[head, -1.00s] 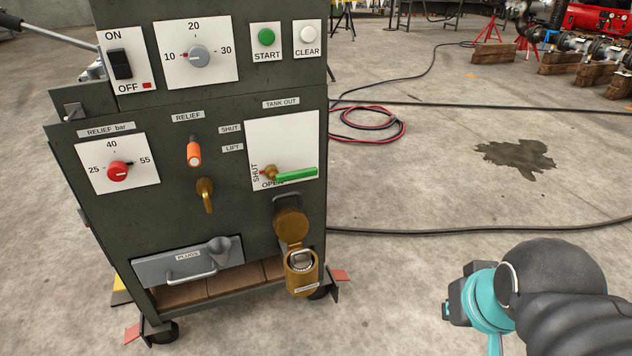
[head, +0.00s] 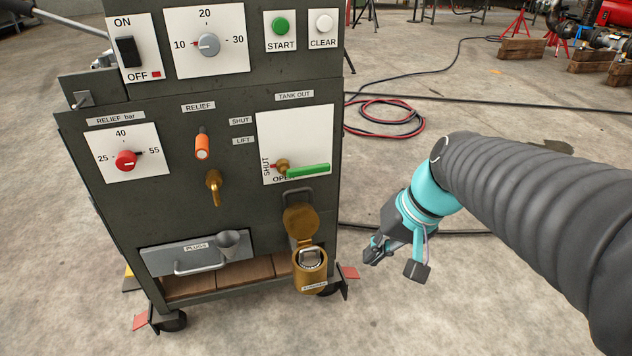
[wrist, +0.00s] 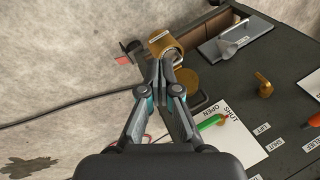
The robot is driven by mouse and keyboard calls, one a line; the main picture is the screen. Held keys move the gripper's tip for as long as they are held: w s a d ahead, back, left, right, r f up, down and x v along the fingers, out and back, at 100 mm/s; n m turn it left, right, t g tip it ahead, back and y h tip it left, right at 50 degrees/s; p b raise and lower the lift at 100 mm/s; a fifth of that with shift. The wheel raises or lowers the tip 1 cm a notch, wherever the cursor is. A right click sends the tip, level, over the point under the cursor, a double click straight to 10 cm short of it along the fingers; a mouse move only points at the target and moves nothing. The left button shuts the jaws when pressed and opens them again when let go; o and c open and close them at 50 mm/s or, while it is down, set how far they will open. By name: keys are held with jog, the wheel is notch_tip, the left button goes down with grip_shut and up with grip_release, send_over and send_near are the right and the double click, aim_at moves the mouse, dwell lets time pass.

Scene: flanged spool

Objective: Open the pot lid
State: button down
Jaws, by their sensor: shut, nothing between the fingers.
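The brass pot (head: 309,272) hangs low at the right edge of the cabinet's front. Its round brass lid (head: 300,220) stands swung up above it on a hinge strip, and the pot's mouth looks uncovered with a grey, ring-like part showing in it. In the wrist view the pot (wrist: 162,42) and lid (wrist: 186,79) lie just beyond my fingertips, partly hidden by them. My gripper (head: 372,253) is to the right of the pot, apart from it in the head view. In the wrist view its fingers (wrist: 166,66) are together and empty.
The cabinet (head: 130,215) carries a green lever (head: 307,171), an orange-tipped switch (head: 202,147), a brass tap (head: 214,187) and a grey drawer (head: 197,256). A hose coil (head: 392,118) lies on the floor behind.

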jog(key=w+a+f+g+y, duration=0.1)
jog(key=w+a+f+y, duration=0.15)
jog(key=w, duration=0.55)
jog(key=m+t+y, duration=0.3)
jog(key=m+y, duration=0.1)
jog(key=y, duration=0.5)
send_near(318, 191)
notch_tip(318, 191, up, 2)
jog(key=s, duration=0.3)
jog(key=x, duration=1)
jog(key=shift+r, duration=0.25)
jog(key=shift+y+b, duration=0.25)
jog(key=shift+b, duration=0.1)
